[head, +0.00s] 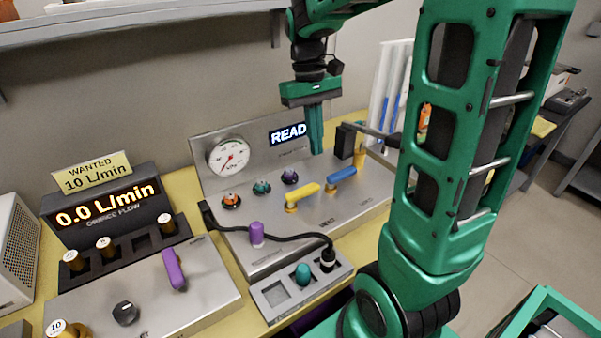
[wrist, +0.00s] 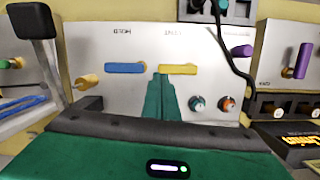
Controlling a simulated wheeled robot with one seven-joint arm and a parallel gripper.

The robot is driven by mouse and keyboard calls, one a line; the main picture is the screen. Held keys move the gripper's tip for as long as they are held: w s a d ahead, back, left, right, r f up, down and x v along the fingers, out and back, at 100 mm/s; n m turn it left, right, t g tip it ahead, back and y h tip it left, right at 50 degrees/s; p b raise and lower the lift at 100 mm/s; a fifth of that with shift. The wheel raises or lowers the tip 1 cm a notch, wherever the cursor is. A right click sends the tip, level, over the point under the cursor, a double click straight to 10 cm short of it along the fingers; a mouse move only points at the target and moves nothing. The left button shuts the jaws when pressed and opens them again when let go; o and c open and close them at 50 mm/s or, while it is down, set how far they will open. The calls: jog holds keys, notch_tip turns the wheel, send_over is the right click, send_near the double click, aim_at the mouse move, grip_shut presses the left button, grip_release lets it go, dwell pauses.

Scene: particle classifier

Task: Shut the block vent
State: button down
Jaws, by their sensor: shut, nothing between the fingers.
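A grey sloped metal panel (head: 270,258) carries a yellow lever (head: 302,195) and a blue lever (head: 342,179), both lying roughly sideways along it. My gripper (head: 316,150) is shut and empty, pointing down above the back of the panel, behind the blue lever. In the wrist view the gripper's fingers (wrist: 160,82) reach between the blue lever (wrist: 124,68) and the yellow lever (wrist: 178,69). I cannot tell whether they touch either.
A black-headed bar (head: 345,140) stands right of my gripper. Orange, teal and purple knobs (head: 262,188) sit behind the yellow lever. A dial gauge (head: 229,157) and a lit READ display (head: 288,133) are at the back. A black cable (head: 285,238) crosses the front. A flow readout (head: 107,206) shows 0.0 L/min.

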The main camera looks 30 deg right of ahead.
aim_at(303, 195)
jog(key=shift+n+g, duration=0.3)
jog(key=shift+n, duration=0.4)
jog(key=w, duration=0.1)
jog(key=w+a, duration=0.1)
jog(key=w, duration=0.1)
jog(key=w+a, duration=0.1)
jog(key=w, duration=0.1)
jog(key=shift+f, duration=0.3)
jog(key=x, duration=1)
jog(key=shift+d, duration=0.1)
